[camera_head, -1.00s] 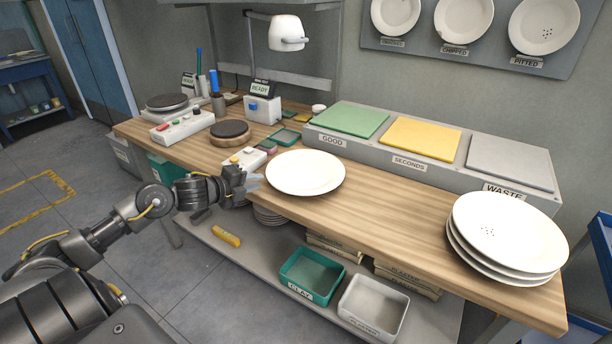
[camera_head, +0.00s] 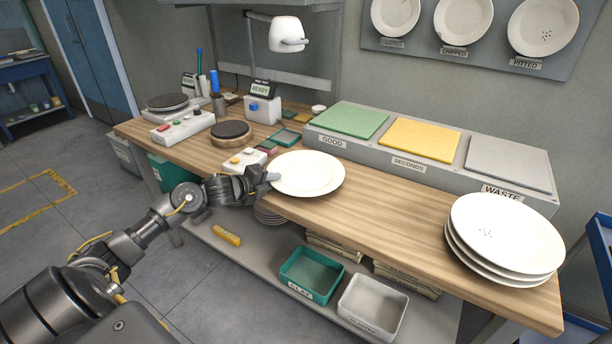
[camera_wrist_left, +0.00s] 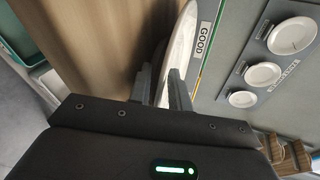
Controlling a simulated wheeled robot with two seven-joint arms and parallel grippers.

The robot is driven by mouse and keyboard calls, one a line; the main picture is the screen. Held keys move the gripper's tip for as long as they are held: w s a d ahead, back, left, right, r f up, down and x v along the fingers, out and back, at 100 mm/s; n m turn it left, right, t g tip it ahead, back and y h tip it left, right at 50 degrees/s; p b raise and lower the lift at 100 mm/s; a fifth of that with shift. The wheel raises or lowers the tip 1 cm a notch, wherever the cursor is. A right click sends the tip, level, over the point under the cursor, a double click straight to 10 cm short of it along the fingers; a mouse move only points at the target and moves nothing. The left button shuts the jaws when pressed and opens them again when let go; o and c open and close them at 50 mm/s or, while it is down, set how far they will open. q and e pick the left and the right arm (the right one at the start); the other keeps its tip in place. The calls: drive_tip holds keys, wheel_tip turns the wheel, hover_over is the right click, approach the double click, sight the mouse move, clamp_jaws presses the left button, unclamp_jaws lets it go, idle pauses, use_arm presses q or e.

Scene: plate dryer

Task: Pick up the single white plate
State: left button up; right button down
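The gripper looks open; contact with the rim cannot be made out. My right gripper is not in view.
A stack of white plates (camera_head: 500,240) stands at the bench's right end. The sorting box (camera_head: 400,165) with green, yellow and grey pads runs behind. A small button box (camera_head: 245,160) and a turntable (camera_head: 231,131) sit left of the plate. Bins are on the lower shelf.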

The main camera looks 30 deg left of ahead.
use_arm(q)
drive_tip(key=c, duration=0.4)
clamp_jaws()
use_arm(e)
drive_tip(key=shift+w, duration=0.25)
use_arm(q)
drive_tip(key=shift+r, duration=0.1)
drive_tip(key=shift+r, duration=0.1)
